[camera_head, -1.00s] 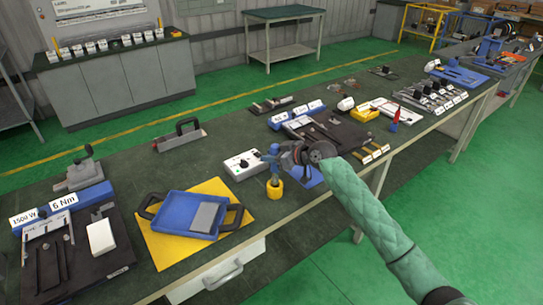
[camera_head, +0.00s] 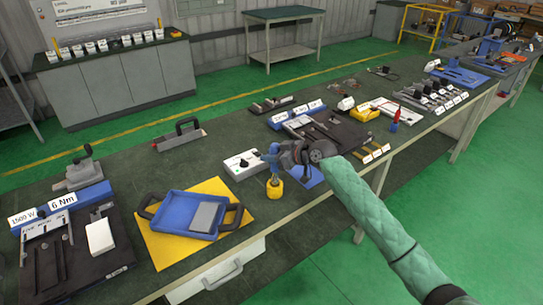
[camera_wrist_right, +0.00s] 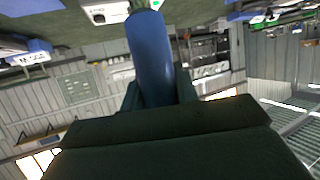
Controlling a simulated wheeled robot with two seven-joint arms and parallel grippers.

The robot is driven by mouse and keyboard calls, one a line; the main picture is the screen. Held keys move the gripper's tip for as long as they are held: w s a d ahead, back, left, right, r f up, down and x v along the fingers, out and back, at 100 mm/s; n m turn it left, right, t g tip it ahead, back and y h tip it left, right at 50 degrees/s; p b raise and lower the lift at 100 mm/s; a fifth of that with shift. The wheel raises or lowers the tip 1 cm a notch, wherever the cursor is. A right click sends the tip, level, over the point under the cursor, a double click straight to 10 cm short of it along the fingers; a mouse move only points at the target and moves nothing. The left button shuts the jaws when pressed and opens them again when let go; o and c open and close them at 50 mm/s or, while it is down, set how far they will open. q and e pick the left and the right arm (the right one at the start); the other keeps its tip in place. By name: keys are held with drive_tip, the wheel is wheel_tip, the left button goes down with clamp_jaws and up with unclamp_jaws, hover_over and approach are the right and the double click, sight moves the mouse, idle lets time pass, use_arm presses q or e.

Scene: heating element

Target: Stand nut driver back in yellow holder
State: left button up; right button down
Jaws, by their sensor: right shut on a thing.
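The nut driver (camera_head: 271,158) has a blue handle and is upright over the yellow holder (camera_head: 275,188), a short round cup on the bench. Its lower end is at the holder's opening; how deep it sits I cannot tell. My right gripper (camera_head: 282,154) is shut on the handle, reaching in from the right. In the right wrist view the blue handle (camera_wrist_right: 151,58) stands between the dark fingers. My left gripper is not in view.
A white control box (camera_head: 241,165) stands just left of the holder. A blue tray (camera_head: 188,214) lies on a yellow mat (camera_head: 165,247) at the front left. A black board (camera_head: 335,130) with tools lies behind my right gripper. The dark bench top between is mostly clear.

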sight(273, 169)
drive_tip(key=shift+f+b, duration=2.2)
drive_tip(key=shift+f, duration=0.75)
idle(0.5)
drive_tip(key=c, duration=1)
unclamp_jaws()
drive_tip(key=shift+d, duration=0.1)
drive_tip(key=shift+s+d, duration=0.2)
drive_tip(key=shift+d, duration=0.05)
drive_tip(key=b+v, duration=0.2)
drive_tip(key=v, duration=0.5)
drive_tip(key=shift+r+b, duration=0.2)
drive_tip(key=shift+b, duration=0.2)
